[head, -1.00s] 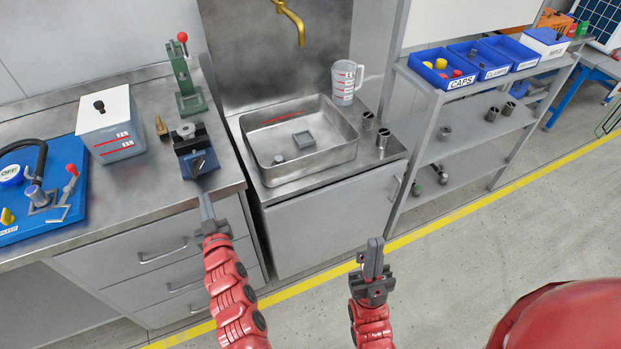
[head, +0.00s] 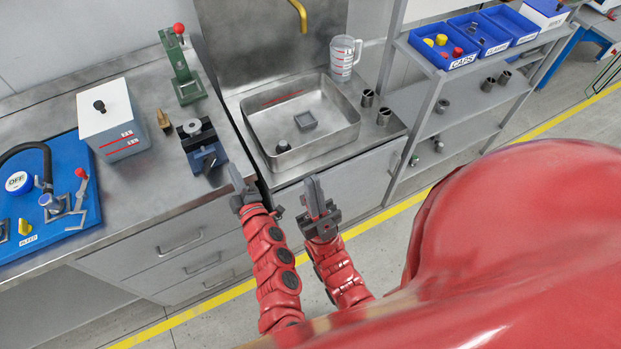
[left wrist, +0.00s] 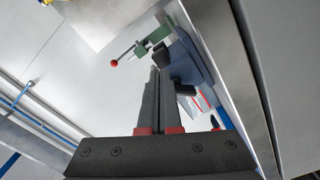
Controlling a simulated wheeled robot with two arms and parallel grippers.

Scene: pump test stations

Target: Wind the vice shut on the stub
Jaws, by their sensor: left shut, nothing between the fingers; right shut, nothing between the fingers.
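The small blue vice (head: 204,147) stands on the steel bench near its right front edge. A round grey piece (head: 191,127), perhaps the stub, sits at its top; I cannot tell how tightly the jaws hold it. Dark parts at the vice's front make its handle hard to pick out. My left gripper (head: 237,178) is shut and empty, just right of and in front of the vice, apart from it in the head view. In the left wrist view its closed fingers (left wrist: 158,98) point towards the blue vice (left wrist: 189,62). My right gripper (head: 314,192) is shut and empty in front of the sink cabinet.
A green stand with a red-knobbed lever (head: 182,68) is behind the vice. A brass piece (head: 164,121) and a lidded white box (head: 112,120) stand to its left. The sink basin (head: 340,130) is to the right, and shelving with blue bins (head: 443,62) lies beyond.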

